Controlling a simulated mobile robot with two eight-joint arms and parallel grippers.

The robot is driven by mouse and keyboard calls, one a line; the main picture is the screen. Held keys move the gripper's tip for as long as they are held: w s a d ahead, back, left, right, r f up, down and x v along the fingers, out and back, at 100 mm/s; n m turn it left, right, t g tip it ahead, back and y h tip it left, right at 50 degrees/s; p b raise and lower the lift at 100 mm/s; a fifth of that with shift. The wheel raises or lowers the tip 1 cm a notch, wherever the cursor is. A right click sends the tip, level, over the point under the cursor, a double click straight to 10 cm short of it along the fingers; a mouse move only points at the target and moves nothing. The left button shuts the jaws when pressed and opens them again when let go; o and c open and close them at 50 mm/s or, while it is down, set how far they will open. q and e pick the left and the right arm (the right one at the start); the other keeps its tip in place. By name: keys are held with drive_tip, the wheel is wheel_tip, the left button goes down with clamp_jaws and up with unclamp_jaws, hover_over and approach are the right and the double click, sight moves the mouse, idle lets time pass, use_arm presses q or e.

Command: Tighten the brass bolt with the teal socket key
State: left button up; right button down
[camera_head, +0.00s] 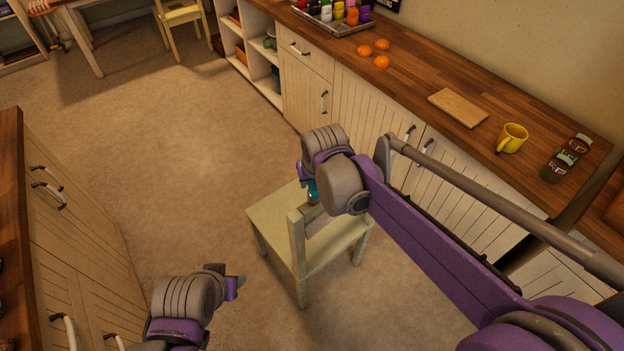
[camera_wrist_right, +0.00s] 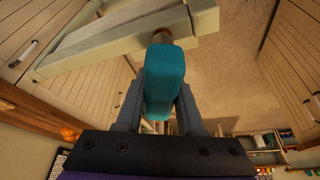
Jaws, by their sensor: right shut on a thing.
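The teal socket key (camera_wrist_right: 163,78) is held between the two fingers of my right gripper (camera_wrist_right: 161,95) in the right wrist view. Its far end meets a brass-coloured piece, the bolt (camera_wrist_right: 161,36), at the edge of the pale chair (camera_wrist_right: 118,40). How deep the key sits on it cannot be seen. In the head view a sliver of the teal key (camera_head: 312,188) shows beside my right wrist, above the pale chair (camera_head: 268,215); the wrist hides most of it. My left gripper (camera_head: 238,284) is low at the left, away from the chair, its jaw opening unclear.
A wooden counter (camera_head: 440,75) over white cabinets runs along the right, with a yellow mug (camera_head: 512,138), a cutting board (camera_head: 458,107) and oranges (camera_head: 381,61). Another cabinet (camera_head: 60,230) stands at the left.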

drive_tip(key=shift+f, duration=0.4)
idle(0.6)
drive_tip(key=c, duration=1.2)
unclamp_jaws()
clamp_jaws()
drive_tip(key=shift+d+m+h, duration=0.15)
drive_tip(key=shift+m+h, duration=0.45)
drive_tip(key=shift+m, duration=0.8)
